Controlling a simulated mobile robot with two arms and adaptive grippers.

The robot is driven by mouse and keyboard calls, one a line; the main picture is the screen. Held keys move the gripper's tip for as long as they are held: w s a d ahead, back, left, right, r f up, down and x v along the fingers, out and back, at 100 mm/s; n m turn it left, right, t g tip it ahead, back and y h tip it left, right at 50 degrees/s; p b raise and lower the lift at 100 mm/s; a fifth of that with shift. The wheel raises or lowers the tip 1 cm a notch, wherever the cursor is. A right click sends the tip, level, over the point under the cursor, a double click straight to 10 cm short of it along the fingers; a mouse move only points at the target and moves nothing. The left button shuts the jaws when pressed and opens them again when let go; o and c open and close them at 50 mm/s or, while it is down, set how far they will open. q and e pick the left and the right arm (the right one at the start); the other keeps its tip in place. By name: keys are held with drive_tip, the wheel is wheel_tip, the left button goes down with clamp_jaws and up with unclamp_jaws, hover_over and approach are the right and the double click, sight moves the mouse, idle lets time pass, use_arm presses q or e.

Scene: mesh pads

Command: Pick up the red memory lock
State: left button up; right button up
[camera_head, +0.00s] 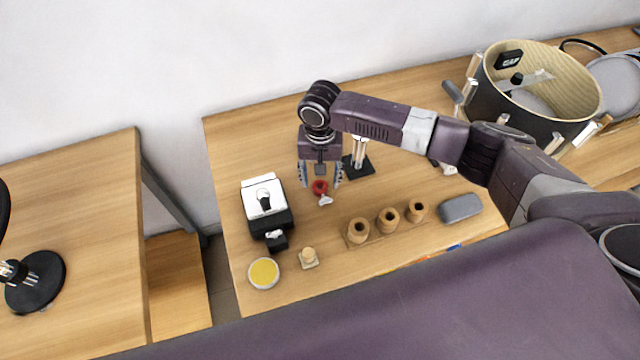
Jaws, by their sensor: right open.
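The red memory lock (319,187) is a small red ring-like piece with a pale part below it, on the wooden table. My right gripper (320,182) points down over it, with its fingers open on either side of it. I cannot tell whether the fingers touch it. The gripper's palm is just above the lock in the picture and may hide its upper edge. My left gripper is not in view.
A black-and-white device (265,205) stands left of the gripper. A wooden holder with three cups (388,220), a yellow-topped round tin (264,273) and a grey case (460,209) lie nearer. A drum (540,90) stands at the right.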

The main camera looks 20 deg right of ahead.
wheel_tip(320, 180, down, 2)
drive_tip(key=shift+w+f, duration=0.15)
drive_tip(key=shift+f, duration=0.25)
drive_tip(key=shift+c, duration=0.7)
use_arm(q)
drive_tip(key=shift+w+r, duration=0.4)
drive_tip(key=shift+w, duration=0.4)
use_arm(e)
drive_tip(key=c, duration=1.1)
drive_tip(key=shift+r, duration=0.1)
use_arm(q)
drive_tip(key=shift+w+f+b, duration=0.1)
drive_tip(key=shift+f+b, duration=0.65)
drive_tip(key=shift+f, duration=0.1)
use_arm(e)
wheel_tip(320, 180, up, 20)
drive_tip(key=shift+f, duration=0.1)
